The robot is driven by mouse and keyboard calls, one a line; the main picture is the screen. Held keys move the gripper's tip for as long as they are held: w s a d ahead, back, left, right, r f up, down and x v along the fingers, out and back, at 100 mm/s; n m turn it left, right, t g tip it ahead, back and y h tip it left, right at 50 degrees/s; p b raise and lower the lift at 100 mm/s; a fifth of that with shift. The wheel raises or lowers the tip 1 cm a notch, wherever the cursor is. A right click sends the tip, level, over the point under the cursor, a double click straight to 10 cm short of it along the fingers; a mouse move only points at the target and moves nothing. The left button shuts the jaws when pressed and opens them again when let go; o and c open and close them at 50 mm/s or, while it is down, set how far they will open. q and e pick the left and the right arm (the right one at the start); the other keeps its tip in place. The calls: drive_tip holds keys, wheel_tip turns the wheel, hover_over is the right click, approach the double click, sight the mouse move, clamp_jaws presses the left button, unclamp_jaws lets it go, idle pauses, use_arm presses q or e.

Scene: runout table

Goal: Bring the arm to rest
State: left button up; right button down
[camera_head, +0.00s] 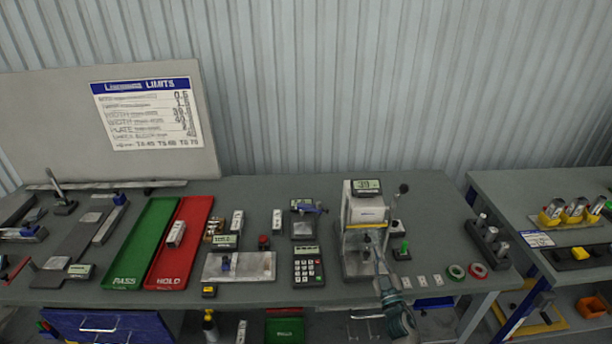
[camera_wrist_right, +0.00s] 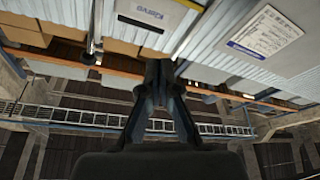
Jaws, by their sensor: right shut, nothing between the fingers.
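My right arm comes in from the bottom of the head view, and its gripper (camera_head: 380,264) is in front of the lower part of the press-like instrument with a digital display (camera_head: 364,210). I cannot tell whether it touches the instrument. In the wrist view the right gripper (camera_wrist_right: 158,84) has its fingertips together, with nothing between them. My left gripper does not show in either view.
The grey table (camera_head: 340,293) holds a green PASS tray (camera_head: 140,245), a red HOLD tray (camera_head: 187,245) with a small block in it, a calculator (camera_head: 308,266) and a metal plate (camera_head: 250,268). Tape rolls (camera_head: 477,271) lie right of my gripper. A second table (camera_head: 500,190) stands at the right.

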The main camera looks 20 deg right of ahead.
drive_tip(key=s+a+f+m+g+h, duration=0.1)
drive_tip(key=s+a+f+m+g, duration=0.1)
drive_tip(key=s+a+f+g, duration=0.45)
drive_tip(key=s+a+f+m+g+h, duration=0.1)
drive_tip(key=s+a+f+m+g, duration=0.2)
drive_tip(key=s+f, duration=0.65)
drive_tip(key=s+a+f+n+g+y, duration=0.1)
drive_tip(key=s+a+f+g, duration=0.15)
drive_tip(key=s, duration=0.35)
drive_tip(key=s+a+f+n+g+y, duration=0.1)
drive_tip(key=s+a+f+g+y, duration=0.2)
drive_tip(key=s, duration=0.4)
drive_tip(key=s+a+f+n+g, duration=0.1)
drive_tip(key=s+a+g, duration=0.25)
drive_tip(key=s, duration=0.25)
wheel_tip(320, 180, down, 27)
drive_tip(key=s, duration=0.2)
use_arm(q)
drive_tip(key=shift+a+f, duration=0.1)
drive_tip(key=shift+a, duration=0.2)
use_arm(e)
drive_tip(key=s+d+f+g, duration=0.2)
drive_tip(key=s+f, duration=1.3)
drive_tip(key=s, duration=0.2)
drive_tip(key=shift+f, duration=0.15)
drive_tip(key=shift+d, duration=0.1)
